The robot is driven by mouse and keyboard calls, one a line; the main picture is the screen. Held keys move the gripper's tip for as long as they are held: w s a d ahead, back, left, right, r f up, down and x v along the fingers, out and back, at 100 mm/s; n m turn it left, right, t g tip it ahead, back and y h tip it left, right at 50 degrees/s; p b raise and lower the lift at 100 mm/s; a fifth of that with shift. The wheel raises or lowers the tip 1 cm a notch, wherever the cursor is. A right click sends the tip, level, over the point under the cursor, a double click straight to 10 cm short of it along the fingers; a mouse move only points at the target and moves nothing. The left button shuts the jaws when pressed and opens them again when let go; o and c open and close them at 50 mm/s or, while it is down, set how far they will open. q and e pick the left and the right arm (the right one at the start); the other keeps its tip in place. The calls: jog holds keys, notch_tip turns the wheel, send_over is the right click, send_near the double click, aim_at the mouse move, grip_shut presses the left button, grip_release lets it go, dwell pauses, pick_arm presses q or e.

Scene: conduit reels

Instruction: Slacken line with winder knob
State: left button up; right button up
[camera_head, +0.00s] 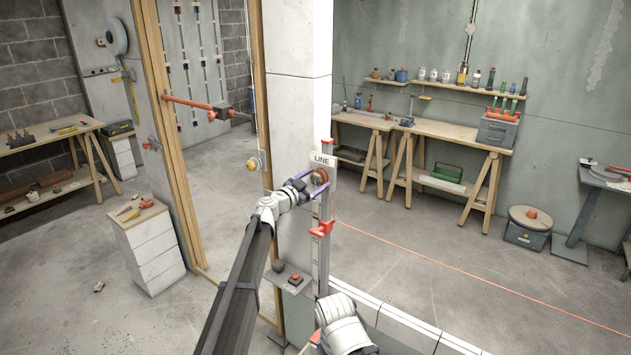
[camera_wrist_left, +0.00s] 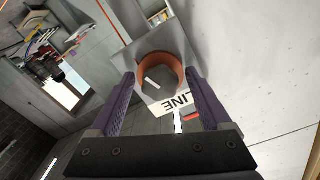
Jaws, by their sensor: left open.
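The winder knob, a round orange-brown knob, sits on a grey post just under a white LINE label (camera_head: 321,159). In the left wrist view the knob (camera_wrist_left: 174,66) shows as an orange rim around a grey face, with the LINE label (camera_wrist_left: 178,103) beside it. My left gripper (camera_head: 312,180) is open at the knob, one purple finger on each side of it. In the left wrist view the fingers stand apart with the knob between their tips; I cannot tell whether they touch it. A thin red line (camera_head: 430,258) runs straight from the post toward the lower right. My right gripper is not in view.
The post carries a red bracket (camera_head: 321,228) below the knob. A small shelf with a red button (camera_head: 295,279) is at its foot. A low white wall (camera_head: 405,327) runs to the right.

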pick_arm(q)
jog(key=shift+d, duration=0.1)
grip_shut()
dwell(0.7)
